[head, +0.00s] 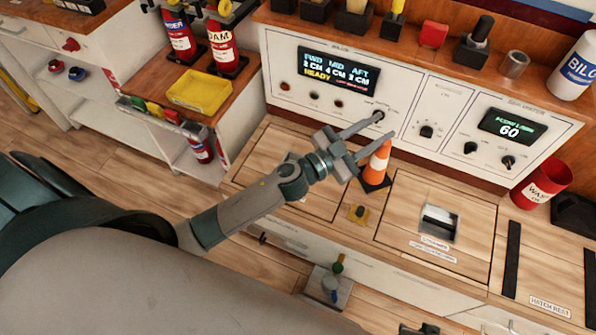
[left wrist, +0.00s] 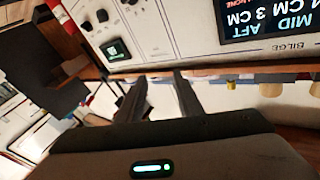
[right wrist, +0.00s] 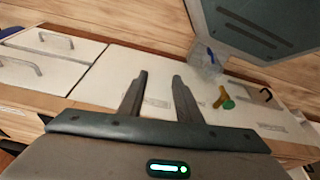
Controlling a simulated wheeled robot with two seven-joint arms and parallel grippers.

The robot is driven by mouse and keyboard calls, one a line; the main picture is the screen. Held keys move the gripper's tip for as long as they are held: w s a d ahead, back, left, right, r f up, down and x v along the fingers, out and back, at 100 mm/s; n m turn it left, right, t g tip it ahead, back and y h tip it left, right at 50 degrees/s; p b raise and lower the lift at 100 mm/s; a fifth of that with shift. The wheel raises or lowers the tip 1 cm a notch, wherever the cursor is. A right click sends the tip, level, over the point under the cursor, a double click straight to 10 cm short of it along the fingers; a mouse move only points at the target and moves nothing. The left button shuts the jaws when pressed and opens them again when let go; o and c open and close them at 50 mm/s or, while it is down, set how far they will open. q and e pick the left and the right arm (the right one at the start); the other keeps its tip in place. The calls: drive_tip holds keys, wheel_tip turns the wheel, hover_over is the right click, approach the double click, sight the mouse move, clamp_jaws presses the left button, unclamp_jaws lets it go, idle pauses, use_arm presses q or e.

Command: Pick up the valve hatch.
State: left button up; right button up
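A square wooden hatch panel (head: 405,230) with a recessed metal handle (head: 440,222) lies flush in the bench top in the head view. Its label is too small to read, so I cannot be sure it is the valve hatch. A second wooden panel (head: 290,160) lies left of it, partly hidden by my left arm. My left gripper (head: 387,126) is open and empty above the back of the bench, in front of the console. Its parted fingers also show in the left wrist view (left wrist: 160,80). My right gripper (right wrist: 160,80) is open and empty in the right wrist view.
An orange cone (head: 378,160) stands beside the left gripper, behind the handled panel. A small yellow fitting (head: 358,213) sits between the panels. The console (head: 430,85) rises behind. A red cup (head: 541,182) stands at right. A metal block with coloured knobs (head: 328,288) sits lower down.

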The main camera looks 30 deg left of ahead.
use_arm(q)
drive_tip(key=s+d+f+m+g+h, duration=0.2)
drive_tip(key=s+d+m+g+h, duration=0.3)
drive_tip(key=d+m+g, duration=0.45)
drive_tip(key=a+f+m+g+y+b, duration=0.1)
drive_tip(key=a+f+m+g+y, duration=0.25)
drive_tip(key=a+f+g, duration=0.45)
drive_tip(key=w+a+f+n+y, duration=0.2)
drive_tip(key=a+y, duration=0.3)
drive_tip(key=a, duration=0.6)
drive_tip(key=w+a+f+n+y+b, duration=0.1)
drive_tip(key=w+a+f+n+y, duration=0.1)
drive_tip(key=a+y, duration=0.4)
drive_tip(key=a+f, duration=0.1)
drive_tip(key=a, duration=0.4)
drive_tip(key=shift+w+a+n+t, duration=0.15)
drive_tip(key=shift+a+n+t, duration=0.1)
drive_tip(key=shift+n+t, duration=0.15)
use_arm(e)
drive_tip(key=f, duration=0.1)
drive_tip(key=s+f, duration=0.1)
drive_tip(key=f, duration=0.1)
drive_tip(key=shift+s+g, duration=0.25)
drive_tip(key=shift+g, duration=0.05)
use_arm(q)
drive_tip(key=shift+y, duration=0.25)
